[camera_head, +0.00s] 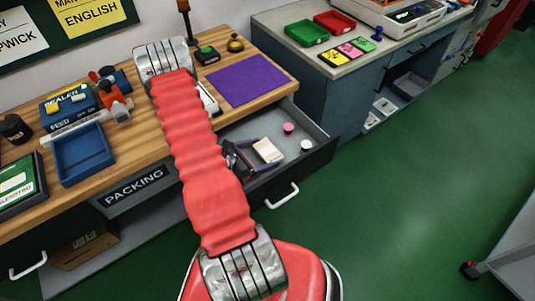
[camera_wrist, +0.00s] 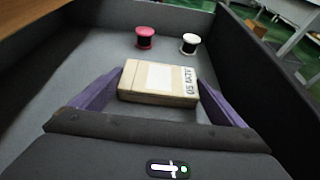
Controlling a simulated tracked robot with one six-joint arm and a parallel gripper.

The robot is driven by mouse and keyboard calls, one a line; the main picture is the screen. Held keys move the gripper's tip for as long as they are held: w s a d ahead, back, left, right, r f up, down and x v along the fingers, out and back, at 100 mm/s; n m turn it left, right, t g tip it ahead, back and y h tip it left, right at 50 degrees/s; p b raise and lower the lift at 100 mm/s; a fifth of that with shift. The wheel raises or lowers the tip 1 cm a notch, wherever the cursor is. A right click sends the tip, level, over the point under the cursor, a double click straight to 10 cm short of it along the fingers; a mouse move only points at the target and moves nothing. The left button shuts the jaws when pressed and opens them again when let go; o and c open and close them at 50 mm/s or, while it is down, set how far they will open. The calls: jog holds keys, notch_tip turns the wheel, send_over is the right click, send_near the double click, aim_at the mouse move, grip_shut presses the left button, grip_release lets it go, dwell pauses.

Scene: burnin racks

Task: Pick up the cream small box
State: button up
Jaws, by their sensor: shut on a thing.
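The cream small box (camera_wrist: 157,82) lies between the two purple fingers of my gripper (camera_wrist: 158,98) in the wrist view. It has a pale label on top and dark lettering at its right end. My gripper is shut on it, with a finger at each end of the box. In the head view the box (camera_head: 268,151) is inside the open grey drawer (camera_head: 318,156) of the packing bench, and my gripper (camera_head: 262,152) reaches into the drawer from the left. I cannot tell whether the box touches the drawer floor.
A pink spool (camera_wrist: 145,38) and a white spool (camera_wrist: 190,43) stand in the drawer beyond the box. The drawer's dark walls rise around my gripper. The bench top (camera_head: 190,130) holds a blue tray (camera_head: 84,154) and a purple mat (camera_head: 246,80).

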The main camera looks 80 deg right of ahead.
aim_at(263, 154)
jog(key=shift+c, duration=0.9)
notch_tip(263, 154, up, 10)
jog(key=shift+r, duration=0.15)
dwell(1.1)
